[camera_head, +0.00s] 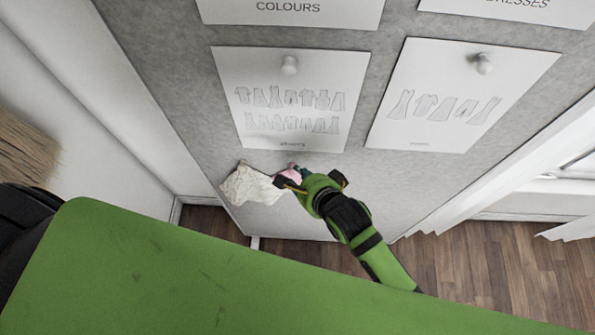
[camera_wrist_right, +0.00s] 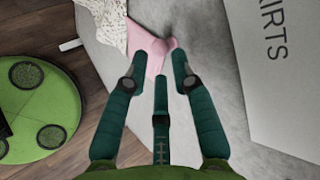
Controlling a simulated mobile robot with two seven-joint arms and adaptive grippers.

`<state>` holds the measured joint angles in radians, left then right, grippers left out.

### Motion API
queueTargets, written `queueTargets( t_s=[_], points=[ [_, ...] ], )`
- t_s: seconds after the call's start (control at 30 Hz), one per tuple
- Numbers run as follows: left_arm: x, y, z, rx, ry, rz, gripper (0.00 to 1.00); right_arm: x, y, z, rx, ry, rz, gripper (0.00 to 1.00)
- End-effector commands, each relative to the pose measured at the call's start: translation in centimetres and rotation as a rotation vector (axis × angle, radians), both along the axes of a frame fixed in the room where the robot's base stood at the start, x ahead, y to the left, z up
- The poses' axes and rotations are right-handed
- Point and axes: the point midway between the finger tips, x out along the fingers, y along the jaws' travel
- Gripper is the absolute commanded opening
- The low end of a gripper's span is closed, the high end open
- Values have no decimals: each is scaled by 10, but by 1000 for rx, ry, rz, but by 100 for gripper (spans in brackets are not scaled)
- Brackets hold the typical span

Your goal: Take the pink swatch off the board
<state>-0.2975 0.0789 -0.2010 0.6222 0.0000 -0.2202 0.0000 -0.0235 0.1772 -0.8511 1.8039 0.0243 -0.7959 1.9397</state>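The pink swatch (camera_head: 291,174) hangs low on the grey board (camera_head: 385,190), beside the cream lace swatch and partly hidden by my right gripper (camera_head: 308,178) in the head view. In the right wrist view the pink swatch (camera_wrist_right: 150,44) lies just beyond and between the fingertips of my right gripper (camera_wrist_right: 160,66). Its dark green fingers are spread apart, with a gap between them. I cannot tell whether a fingertip touches the cloth. My left gripper is not in view.
The cream lace swatch (camera_head: 250,186) hangs directly left of the pink one. Paper sheets (camera_head: 290,95) with white knobs (camera_head: 289,65) are above on the board. White panels flank the board, and wooden floor (camera_head: 490,262) shows below.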

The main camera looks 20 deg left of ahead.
Motion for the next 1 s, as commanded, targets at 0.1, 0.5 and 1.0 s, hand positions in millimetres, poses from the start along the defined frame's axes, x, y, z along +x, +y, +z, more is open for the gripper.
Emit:
queueTargets(
  t_s=[0.1, 0.5, 1.0],
  points=[
    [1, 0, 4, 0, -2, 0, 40, 8, 8, -7, -2, 0, 0, 26],
    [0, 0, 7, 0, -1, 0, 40, 15, 16, -19, 1, -1, 0, 26],
    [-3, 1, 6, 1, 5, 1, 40, 14, 15, -18, 0, -1, -1, 0]
  ],
)
